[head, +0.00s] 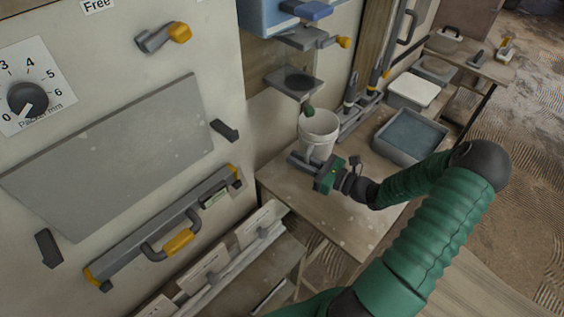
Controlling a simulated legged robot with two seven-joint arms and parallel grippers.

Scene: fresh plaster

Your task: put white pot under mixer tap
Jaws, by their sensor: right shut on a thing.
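The white pot (322,124) stands upright at the left part of the wooden bench, with its open top facing up. My right gripper (308,161) comes in from the right and is shut on the pot low on its near side; the exact grip is partly hidden. The likely mixer tap is the grey outlet (302,38) with a yellow-tipped lever, under the blue container on the wall. A grey bracket with a dark round opening (298,82) sits below it, just above and left of the pot. My left gripper is not in view.
A grey tub of dull blue-grey material (408,137) and a white-lidded box (413,91) stand right of the pot. Trowel-like tools (352,95) lie behind it. The bench's near part (345,222) is clear. A wall panel with a dial (28,98) is left.

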